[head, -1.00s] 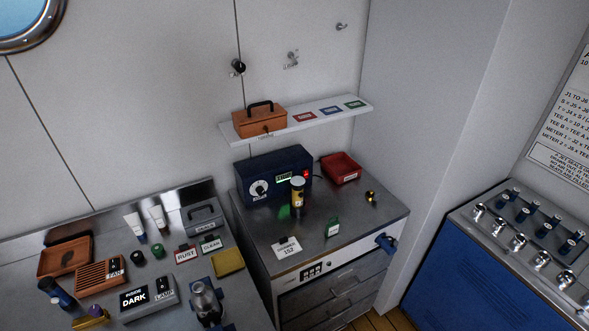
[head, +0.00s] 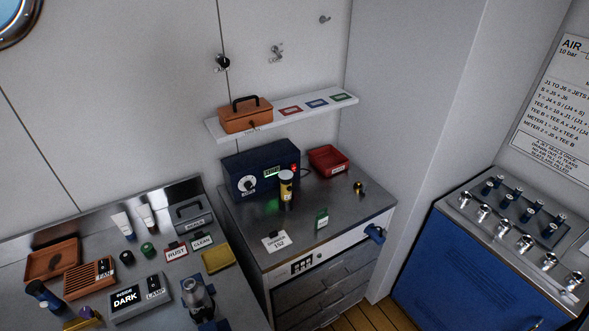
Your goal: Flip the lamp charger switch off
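A dark blue box with a white dial, a small green display and a lit red light, apparently the lamp charger (head: 262,172), stands at the back of the metal-topped cabinet. A black and yellow lamp (head: 286,189) stands upright in front of its right part and hides some of its face. A green glow shows beside the lamp's left side. I cannot make out the charger's switch or its position at this size. Neither of my grippers shows in the head view.
A red tray (head: 328,160) sits right of the charger. A white card (head: 275,241) and a green tag (head: 321,218) lie nearer the front. A shelf (head: 309,118) with an orange box (head: 246,115) hangs above. The left bench (head: 226,292) is crowded; the blue valve cabinet (head: 463,262) stands right.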

